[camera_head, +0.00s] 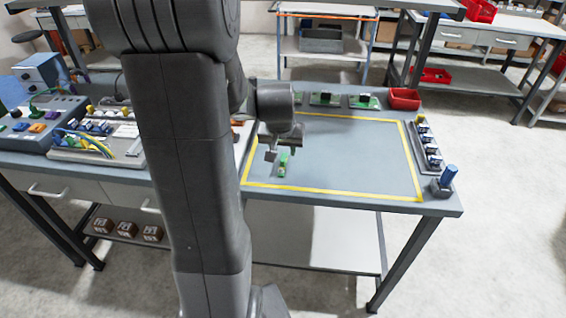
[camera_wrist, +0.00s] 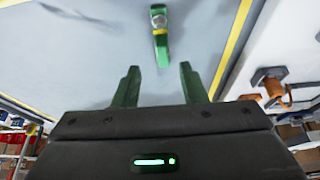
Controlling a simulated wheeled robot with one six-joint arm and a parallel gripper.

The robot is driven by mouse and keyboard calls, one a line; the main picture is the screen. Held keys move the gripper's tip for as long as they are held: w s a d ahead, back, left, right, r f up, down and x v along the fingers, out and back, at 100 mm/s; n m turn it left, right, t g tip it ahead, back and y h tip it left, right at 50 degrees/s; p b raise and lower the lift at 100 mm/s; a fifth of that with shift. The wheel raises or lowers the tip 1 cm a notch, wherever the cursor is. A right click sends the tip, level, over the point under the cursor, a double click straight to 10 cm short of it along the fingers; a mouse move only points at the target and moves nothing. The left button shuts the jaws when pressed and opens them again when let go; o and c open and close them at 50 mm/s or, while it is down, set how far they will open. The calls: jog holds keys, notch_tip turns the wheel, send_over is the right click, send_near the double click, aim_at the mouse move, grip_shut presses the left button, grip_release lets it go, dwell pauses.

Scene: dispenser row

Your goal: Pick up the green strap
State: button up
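The green strap (camera_head: 283,164) lies on the grey tabletop inside the yellow outline, near its left side. In the wrist view the strap (camera_wrist: 160,38) shows ahead of my gripper, with a yellow band and a greyish part across its middle. My gripper (camera_head: 277,152) is just above and beside the strap in the head view. In the wrist view my gripper (camera_wrist: 159,82) has its two green-tinted fingers spread apart with nothing between them. The strap is beyond the fingertips, apart from them.
The yellow outline (camera_head: 412,160) encloses mostly bare tabletop. A red bin (camera_head: 404,99) and green boards (camera_head: 326,99) stand along the back edge. A strip of parts (camera_head: 428,146) and a blue-topped part (camera_head: 445,180) stand at the right. Electronics (camera_head: 100,133) sit at the left.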

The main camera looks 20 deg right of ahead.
aim_at(283, 158)
jog(key=shift+a+x, duration=0.15)
jog(key=shift+x, duration=1)
jog(key=shift+a+x, duration=0.1)
jog(key=shift+x, duration=1.05)
jog(key=shift+s+f, duration=0.1)
grip_shut()
